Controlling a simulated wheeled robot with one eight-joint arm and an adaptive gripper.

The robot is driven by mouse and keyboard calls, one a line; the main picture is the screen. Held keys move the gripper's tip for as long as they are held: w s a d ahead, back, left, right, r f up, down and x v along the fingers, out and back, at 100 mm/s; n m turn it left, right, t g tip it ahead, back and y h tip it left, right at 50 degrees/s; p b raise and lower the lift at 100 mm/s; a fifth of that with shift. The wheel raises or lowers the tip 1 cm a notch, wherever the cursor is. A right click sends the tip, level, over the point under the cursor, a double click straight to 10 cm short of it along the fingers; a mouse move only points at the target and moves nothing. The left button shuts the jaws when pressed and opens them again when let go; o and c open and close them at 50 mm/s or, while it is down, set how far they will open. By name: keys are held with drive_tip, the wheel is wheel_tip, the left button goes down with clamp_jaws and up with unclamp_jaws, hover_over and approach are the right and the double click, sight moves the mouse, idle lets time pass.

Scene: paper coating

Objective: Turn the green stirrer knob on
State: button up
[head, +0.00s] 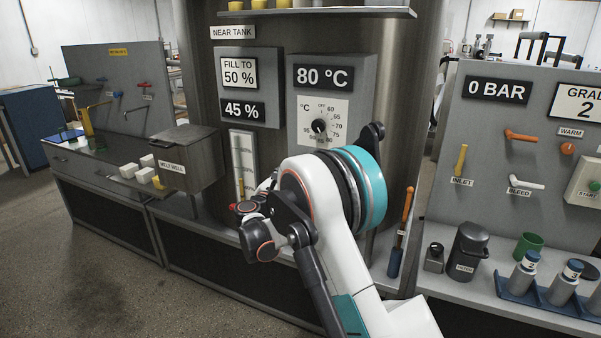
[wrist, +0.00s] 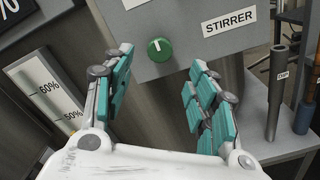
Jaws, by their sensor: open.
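The green stirrer knob (wrist: 160,49) shows in the wrist view on the lower part of a grey box, with a white pointer mark near its top. A label reading STIRRER (wrist: 229,20) is to its right. My gripper (wrist: 158,72) is open and empty, its teal-padded fingers spread below and to either side of the knob, not touching it as far as I can see. In the head view my arm's wrist hides the knob and the gripper's fingers.
In the head view a temperature dial (head: 319,126) is on the same grey box under the 80 °C display (head: 323,77). A level gauge (wrist: 47,92) is at left in the wrist view. A grey rod-like tool (wrist: 277,92) stands at right on a ledge.

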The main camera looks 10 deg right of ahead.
drive_tip(key=b+x, duration=0.2)
drive_tip(key=x, duration=0.7)
drive_tip(key=shift+c, duration=0.4)
drive_tip(key=c, duration=1)
